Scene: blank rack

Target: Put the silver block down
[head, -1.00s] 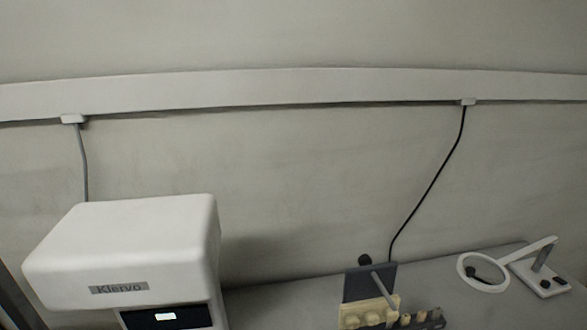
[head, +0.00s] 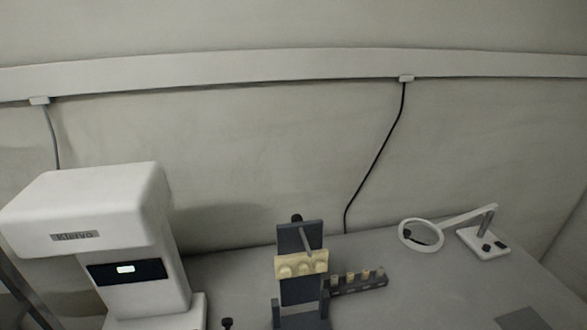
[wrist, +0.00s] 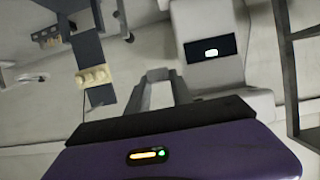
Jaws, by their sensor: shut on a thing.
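In the wrist view, my gripper (wrist: 161,77) reaches out from its purple housing, with two grey fingers closing in toward their tips. The silver block (wrist: 159,73) is a small pale grey piece held between the fingertips; its outline is hard to tell from the fingers. The gripper looks to be in the air, with the white machine behind it to the right and the dark stand to the left. Neither the gripper nor the block shows in the head view.
The white machine (head: 85,205) stands left on the grey table (head: 420,290). A dark stand (head: 298,240) with a beige moulded piece (head: 300,265) is mid-table. Beside it is a low dark rack (head: 372,286) holding several blanks. A ring magnifier (head: 422,236) stands right. The table's right front has free room.

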